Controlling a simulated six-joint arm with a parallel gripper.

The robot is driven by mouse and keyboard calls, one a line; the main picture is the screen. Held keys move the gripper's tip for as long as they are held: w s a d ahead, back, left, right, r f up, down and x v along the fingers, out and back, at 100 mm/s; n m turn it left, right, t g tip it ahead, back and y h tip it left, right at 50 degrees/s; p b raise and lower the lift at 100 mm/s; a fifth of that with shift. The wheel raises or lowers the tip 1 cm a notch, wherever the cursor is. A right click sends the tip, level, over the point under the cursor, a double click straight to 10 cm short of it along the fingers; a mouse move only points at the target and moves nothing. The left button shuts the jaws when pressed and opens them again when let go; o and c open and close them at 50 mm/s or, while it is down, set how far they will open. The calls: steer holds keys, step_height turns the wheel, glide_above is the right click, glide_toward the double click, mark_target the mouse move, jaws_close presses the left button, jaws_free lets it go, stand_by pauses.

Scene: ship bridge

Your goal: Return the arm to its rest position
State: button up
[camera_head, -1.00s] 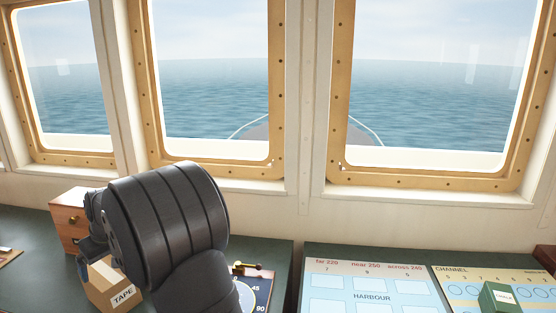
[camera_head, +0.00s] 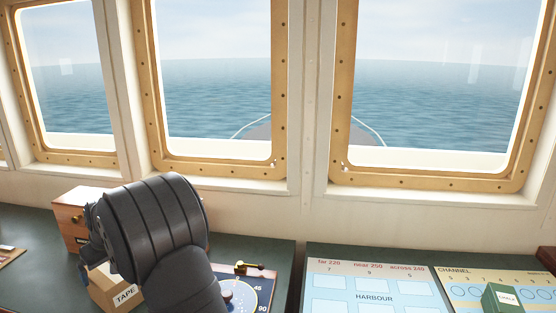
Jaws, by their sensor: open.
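My dark grey arm (camera_head: 165,230) rises from the bottom edge, left of the middle, and bends toward the left. Only its large rounded, ribbed link and a lower link show clearly. A sliver of a bluish-dark part shows at its left edge above the tape box. My gripper's fingers do not show; they are hidden behind the arm or out of the frame.
A cardboard box marked TAPE (camera_head: 124,296) and a wooden drawer box (camera_head: 70,222) stand close by the arm. A dial with a brass lever (camera_head: 250,290) is right of it. Farther right are a HARBOUR board (camera_head: 372,283) and a green box (camera_head: 500,299).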

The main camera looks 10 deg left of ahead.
step_height(320, 180, up, 17)
steer(key=w+d+m, duration=0.2)
steer(key=w+d, duration=0.5)
steer(key=d, duration=0.4)
steer(key=w+d+m+t+h, duration=0.1)
steer(key=w+d+m, duration=0.1)
steer(key=w+d, duration=0.5)
steer(key=w+d+r+m+t, duration=0.1)
steer(key=w+d, duration=0.6)
steer(key=d, duration=1)
steer(key=shift+w+d+m, duration=0.2)
steer(key=shift+w+m, duration=0.05)
steer(key=shift+m, duration=0.25)
